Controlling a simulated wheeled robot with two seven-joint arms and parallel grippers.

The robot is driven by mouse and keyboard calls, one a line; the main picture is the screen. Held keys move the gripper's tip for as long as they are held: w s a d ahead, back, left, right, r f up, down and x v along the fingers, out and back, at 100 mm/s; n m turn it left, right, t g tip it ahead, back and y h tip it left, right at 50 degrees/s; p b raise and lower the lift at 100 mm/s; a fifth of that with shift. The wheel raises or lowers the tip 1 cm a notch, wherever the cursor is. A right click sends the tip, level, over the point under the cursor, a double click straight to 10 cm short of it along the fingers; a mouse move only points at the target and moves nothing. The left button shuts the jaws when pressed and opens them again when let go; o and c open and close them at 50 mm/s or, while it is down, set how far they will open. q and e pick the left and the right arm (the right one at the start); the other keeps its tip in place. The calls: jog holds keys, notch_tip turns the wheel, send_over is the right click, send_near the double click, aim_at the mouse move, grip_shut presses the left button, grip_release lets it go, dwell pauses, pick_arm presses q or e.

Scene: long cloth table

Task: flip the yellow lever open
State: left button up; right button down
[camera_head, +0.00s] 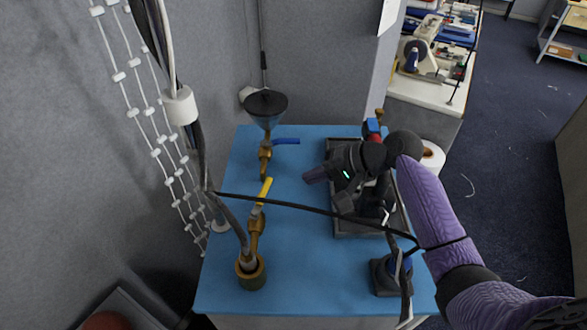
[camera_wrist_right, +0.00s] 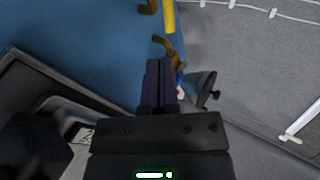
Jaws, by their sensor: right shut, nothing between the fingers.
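The yellow lever (camera_head: 265,190) sits on a brass valve (camera_head: 256,235) that rises from the blue tabletop. It points up and slightly right in the head view. It also shows at the top edge of the right wrist view (camera_wrist_right: 168,15), partly cut off. My right gripper (camera_head: 307,176) is shut and empty above the table, to the right of the yellow lever and apart from it. Its closed fingers show in the right wrist view (camera_wrist_right: 158,68). My left gripper is in neither view.
A second brass valve with a blue lever (camera_head: 286,141) stands behind, under a dark funnel (camera_head: 265,104). A dark tray (camera_head: 360,234) lies under my right arm. A black cable (camera_head: 300,207) crosses in front of the valve. Grey walls stand at the left and back.

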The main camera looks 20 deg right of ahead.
aim_at(262, 197)
jog(key=x, duration=0.6)
jog(key=shift+a+f+b, duration=0.25)
jog(key=shift+a+b, duration=0.05)
jog(key=shift+b, duration=0.1)
jog(key=shift+w+a+f, duration=0.2)
jog(key=shift+a+f, duration=0.2)
jog(key=shift+a, duration=0.05)
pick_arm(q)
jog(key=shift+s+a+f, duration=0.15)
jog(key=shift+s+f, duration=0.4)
pick_arm(e)
jog(key=shift+w, duration=0.1)
